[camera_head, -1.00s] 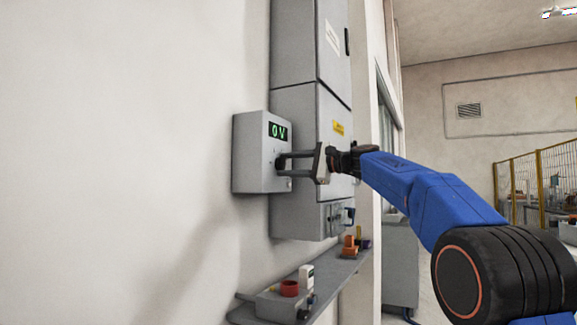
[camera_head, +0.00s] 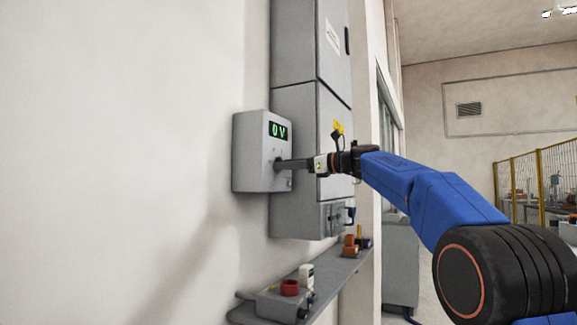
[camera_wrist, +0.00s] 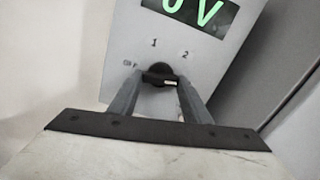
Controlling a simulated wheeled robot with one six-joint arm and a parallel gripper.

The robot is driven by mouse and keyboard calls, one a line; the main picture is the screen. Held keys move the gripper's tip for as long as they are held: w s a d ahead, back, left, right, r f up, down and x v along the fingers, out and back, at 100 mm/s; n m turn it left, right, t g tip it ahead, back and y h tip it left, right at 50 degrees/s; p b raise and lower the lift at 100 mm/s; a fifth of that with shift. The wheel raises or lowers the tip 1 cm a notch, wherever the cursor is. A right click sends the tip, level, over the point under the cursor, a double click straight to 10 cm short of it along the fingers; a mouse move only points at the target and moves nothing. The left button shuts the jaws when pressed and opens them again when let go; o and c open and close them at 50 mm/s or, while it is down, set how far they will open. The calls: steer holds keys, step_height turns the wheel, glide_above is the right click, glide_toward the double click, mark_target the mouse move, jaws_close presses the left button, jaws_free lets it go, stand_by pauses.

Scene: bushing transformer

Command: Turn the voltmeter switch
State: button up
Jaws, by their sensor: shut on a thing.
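The voltmeter (camera_head: 258,165) is a light grey box on the wall, with a green display (camera_head: 277,131) reading 0 V. In the wrist view its panel (camera_wrist: 125,60) carries the marks 1, 2 and a smaller, blurred one at the left. The black switch knob (camera_wrist: 158,72) sits below these marks and bears a white line pointing to the right. My gripper (camera_head: 281,164) reaches the panel from the right. In the wrist view my gripper's fingers (camera_wrist: 157,87) are shut on the knob, one at each side. In the head view the fingers hide the knob.
A tall grey cabinet (camera_head: 298,125) stands right behind the voltmeter. A grey shelf (camera_head: 335,279) below holds a red round part (camera_head: 289,287), a white part (camera_head: 306,276) and orange pieces (camera_head: 350,246). The wall left of the voltmeter is bare.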

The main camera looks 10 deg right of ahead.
steer(key=shift+f+m, duration=0.1)
steer(key=shift+m, duration=1)
steer(key=o, duration=1)
steer(key=shift+o, duration=0.2)
steer(key=shift+s+d, duration=0.1)
steer(key=v, duration=1.7)
